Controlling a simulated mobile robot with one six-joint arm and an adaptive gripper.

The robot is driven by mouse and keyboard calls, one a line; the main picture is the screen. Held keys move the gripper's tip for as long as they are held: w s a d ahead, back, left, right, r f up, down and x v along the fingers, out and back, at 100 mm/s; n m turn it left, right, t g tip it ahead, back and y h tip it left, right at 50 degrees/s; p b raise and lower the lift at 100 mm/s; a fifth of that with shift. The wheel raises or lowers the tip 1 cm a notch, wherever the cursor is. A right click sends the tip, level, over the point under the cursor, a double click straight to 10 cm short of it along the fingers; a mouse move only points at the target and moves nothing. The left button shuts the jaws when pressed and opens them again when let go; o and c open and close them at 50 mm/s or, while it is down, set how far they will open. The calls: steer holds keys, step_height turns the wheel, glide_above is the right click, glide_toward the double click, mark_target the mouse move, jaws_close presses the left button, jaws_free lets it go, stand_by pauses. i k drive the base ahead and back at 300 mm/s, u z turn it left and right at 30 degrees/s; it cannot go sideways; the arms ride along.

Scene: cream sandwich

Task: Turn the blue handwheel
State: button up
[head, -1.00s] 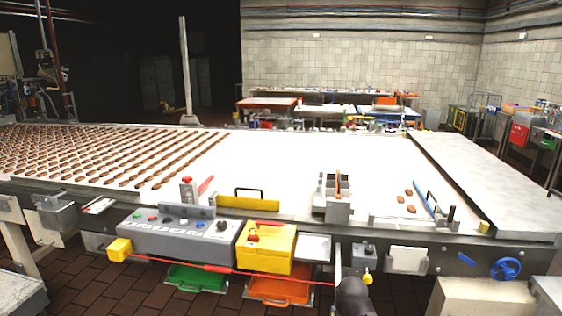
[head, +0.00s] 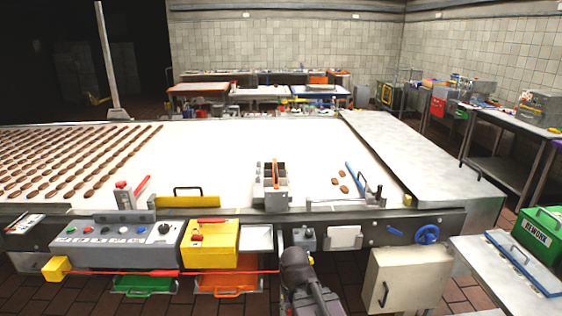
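The blue handwheel (head: 428,234) is mounted on the dark front rail of the conveyor table, right of centre in the head view. It is a small spoked wheel, and nothing covers it. A short blue lever (head: 395,231) is just to its left. A dark part of my arm shows at the bottom centre, well left of the wheel and apart from it. My gripper's fingers cannot be made out in this view.
A cream cabinet (head: 408,278) with a dark handle stands below the wheel. At right are a grey bench (head: 490,262) and a green REWORK crate (head: 541,236). A yellow box (head: 209,244) and control panel (head: 120,232) line the rail at left. Brown tiled floor shows below.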

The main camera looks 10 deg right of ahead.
mark_target(430, 239)
steer(key=z, duration=0.6)
steer(key=k, duration=0.3)
steer(key=z, duration=0.7)
steer(key=i, duration=0.5)
steer(key=z, duration=0.05)
